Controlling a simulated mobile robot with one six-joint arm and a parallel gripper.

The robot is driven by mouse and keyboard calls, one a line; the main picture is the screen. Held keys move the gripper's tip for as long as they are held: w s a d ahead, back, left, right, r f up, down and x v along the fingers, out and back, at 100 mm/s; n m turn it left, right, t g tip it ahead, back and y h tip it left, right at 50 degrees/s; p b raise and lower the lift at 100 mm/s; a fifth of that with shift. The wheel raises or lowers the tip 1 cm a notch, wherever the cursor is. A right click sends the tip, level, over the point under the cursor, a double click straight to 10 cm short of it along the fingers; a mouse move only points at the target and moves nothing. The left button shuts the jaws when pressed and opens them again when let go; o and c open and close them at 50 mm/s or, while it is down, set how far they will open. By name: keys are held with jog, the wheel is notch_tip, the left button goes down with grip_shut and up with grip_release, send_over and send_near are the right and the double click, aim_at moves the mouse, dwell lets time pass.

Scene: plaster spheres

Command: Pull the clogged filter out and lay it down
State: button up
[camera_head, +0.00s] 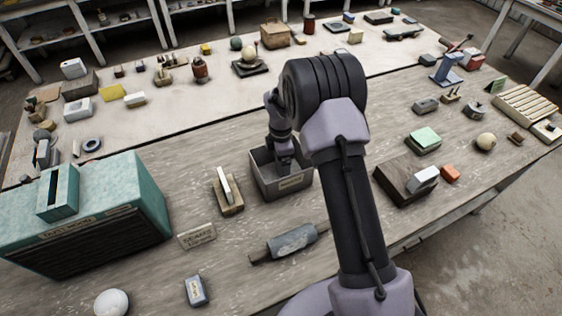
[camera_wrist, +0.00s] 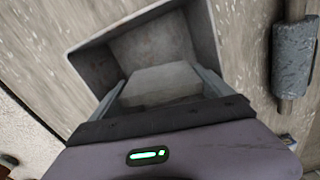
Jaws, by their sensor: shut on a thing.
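My gripper (camera_head: 283,152) reaches down into an open grey bin (camera_head: 264,186) in the middle of the bench. In the wrist view my gripper (camera_wrist: 160,88) is shut on a pale grey slab (camera_wrist: 160,80), which I take to be the filter. The slab is between the two fingers, within the outline of the bin (camera_wrist: 92,62). I cannot tell whether it touches the bin's floor. In the head view the slab is hidden. A teal machine (camera_head: 110,205) with a dark slot in its raised top housing (camera_head: 58,190) stands at the left.
A wooden holder (camera_head: 229,205) with an upright pale slab stands left of the bin. A grey roller-like tool (camera_head: 291,241) lies in front, near a label plate (camera_head: 197,236). A wooden block (camera_head: 402,180) is at the right. Bare bench lies between the machine and the holder.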

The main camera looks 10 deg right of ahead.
jog(key=shift+f, duration=0.35)
jog(key=o, duration=1.3)
jog(key=shift+r, duration=0.1)
notch_tip(320, 180, up, 4)
jog(key=p, duration=0.2)
jog(key=shift+p, duration=0.4)
